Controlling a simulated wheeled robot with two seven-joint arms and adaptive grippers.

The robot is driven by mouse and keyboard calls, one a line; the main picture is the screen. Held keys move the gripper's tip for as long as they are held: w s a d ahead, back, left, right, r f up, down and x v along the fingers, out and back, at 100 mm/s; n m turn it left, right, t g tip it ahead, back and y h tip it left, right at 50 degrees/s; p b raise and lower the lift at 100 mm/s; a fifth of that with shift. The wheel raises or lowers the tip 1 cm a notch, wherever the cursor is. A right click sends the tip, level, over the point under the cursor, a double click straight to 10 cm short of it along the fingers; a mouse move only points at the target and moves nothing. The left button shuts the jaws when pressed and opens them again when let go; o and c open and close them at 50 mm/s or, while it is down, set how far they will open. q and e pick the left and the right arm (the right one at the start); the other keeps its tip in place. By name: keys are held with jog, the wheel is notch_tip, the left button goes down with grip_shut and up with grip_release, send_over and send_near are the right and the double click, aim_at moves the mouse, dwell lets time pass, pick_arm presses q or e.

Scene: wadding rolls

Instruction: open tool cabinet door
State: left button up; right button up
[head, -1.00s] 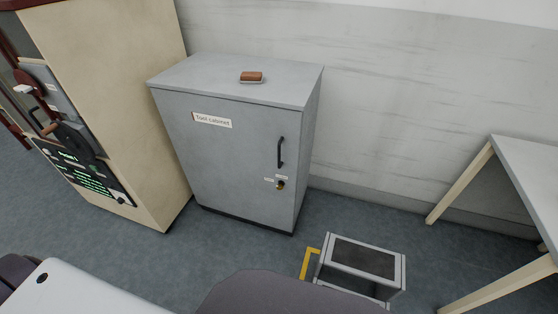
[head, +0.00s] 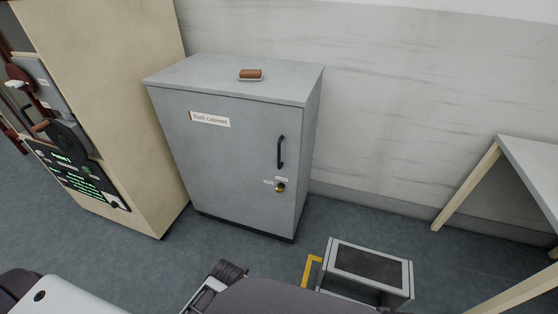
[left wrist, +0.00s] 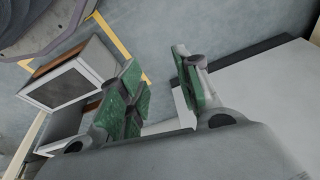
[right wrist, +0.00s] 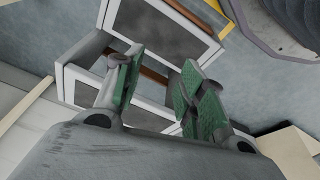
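The grey tool cabinet (head: 235,165) stands against the wall in the head view, its door shut. A dark vertical handle (head: 281,152) is on the right side of the door, with a brass-coloured lock (head: 280,187) below it. A label (head: 210,119) is at the upper left. My left gripper (left wrist: 155,85) is open and empty in the left wrist view, with a pale surface to its right. My right gripper (right wrist: 153,85) is open and empty in the right wrist view, above the step stool. Neither gripper's fingers show in the head view, and neither touches the handle.
A step stool (head: 372,262) stands on the floor right of the cabinet, near a yellow floor marking (head: 311,269). A beige machine (head: 105,90) stands close on the left. A table (head: 535,165) is at the right. A brown-topped brush or block (head: 251,74) lies on the cabinet.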

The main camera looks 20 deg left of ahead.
pick_arm(q)
notch_tip(320, 180, up, 8)
jog(key=w+f+t+b, duration=0.1)
jog(key=w+b, duration=0.1)
jog(key=w, duration=0.1)
pick_arm(e)
notch_tip(320, 180, up, 9)
jog(key=a+b, duration=0.2)
pick_arm(q)
jog(key=t+h, duration=0.4)
jog(key=t, duration=1)
send_near(279, 166)
jog(key=s+a+r, duration=0.1)
jog(key=s+r, duration=0.2)
jog(key=r, duration=0.2)
jog(key=shift+b, duration=0.35)
pick_arm(e)
jog(key=s+a+f+y, duration=0.1)
jog(key=s+a+f, duration=0.2)
jog(key=f, duration=0.6)
jog(key=shift+s+g, duration=0.25)
jog(key=shift+g, duration=0.15)
pick_arm(q)
jog(key=shift+w+r, duration=0.1)
pick_arm(e)
jog(key=shift+r, duration=0.1)
